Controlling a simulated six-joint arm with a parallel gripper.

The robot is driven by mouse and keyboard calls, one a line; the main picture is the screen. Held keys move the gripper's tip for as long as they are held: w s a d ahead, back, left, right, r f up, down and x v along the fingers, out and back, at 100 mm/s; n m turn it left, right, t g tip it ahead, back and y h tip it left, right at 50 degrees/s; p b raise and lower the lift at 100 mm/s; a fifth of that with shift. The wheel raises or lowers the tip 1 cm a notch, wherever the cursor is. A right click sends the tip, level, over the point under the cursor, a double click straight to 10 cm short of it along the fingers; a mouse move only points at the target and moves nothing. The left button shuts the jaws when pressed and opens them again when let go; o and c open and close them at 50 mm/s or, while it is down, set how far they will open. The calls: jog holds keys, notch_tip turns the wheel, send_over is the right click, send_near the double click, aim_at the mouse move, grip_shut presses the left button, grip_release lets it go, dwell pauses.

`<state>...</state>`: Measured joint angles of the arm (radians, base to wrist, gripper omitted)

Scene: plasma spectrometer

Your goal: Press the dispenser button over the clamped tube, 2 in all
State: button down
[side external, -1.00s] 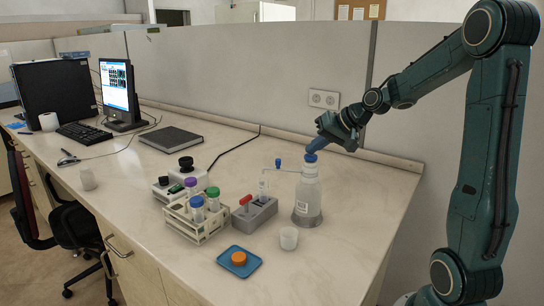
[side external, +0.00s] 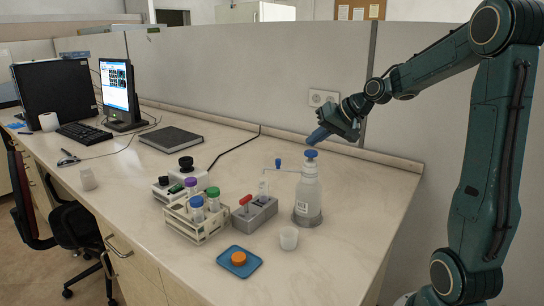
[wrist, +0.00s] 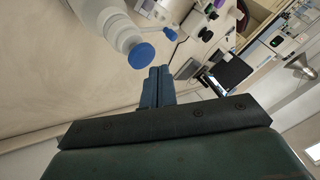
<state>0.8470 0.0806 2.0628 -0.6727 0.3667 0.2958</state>
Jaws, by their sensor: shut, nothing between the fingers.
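The dispenser is a translucent bottle (side external: 307,198) with a blue button (side external: 311,154) on top. A thin spout runs left from its neck, ending above a clear tube (side external: 263,187) that stands upright in a grey clamp block (side external: 256,215). My gripper (side external: 316,138) is shut with blue fingers and empty, just above the button with a small gap. In the wrist view the button (wrist: 141,55) shows up and left of the shut fingertips (wrist: 158,72), apart from them. The tube's fill level is too small to tell.
A white rack (side external: 200,228) of capped tubes stands left of the clamp block. A blue tray (side external: 238,262) with an orange cap and a small white cup (side external: 288,238) are in front. A black-knobbed device (side external: 186,170) stands behind the rack. The right-hand bench is clear.

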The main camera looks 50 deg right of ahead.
aim_at(314, 153)
jog(key=shift+r, duration=0.1)
jog(key=shift+r, duration=2.4)
jog(key=shift+a, duration=0.1)
jog(key=shift+a, duration=0.25)
jog(key=s+a+f+n+g, duration=0.1)
jog(key=s+a+n, duration=0.2)
jog(key=s+a, duration=0.5)
jog(key=s+a+f+n+g, duration=0.1)
jog(key=s+a+n+g, duration=0.3)
jog(key=a, duration=0.6)
jog(key=s+a+f+t+h, duration=0.1)
jog(key=s+f, duration=0.2)
jog(key=s, duration=0.6)
jog(key=shift+a+n, duration=0.4)
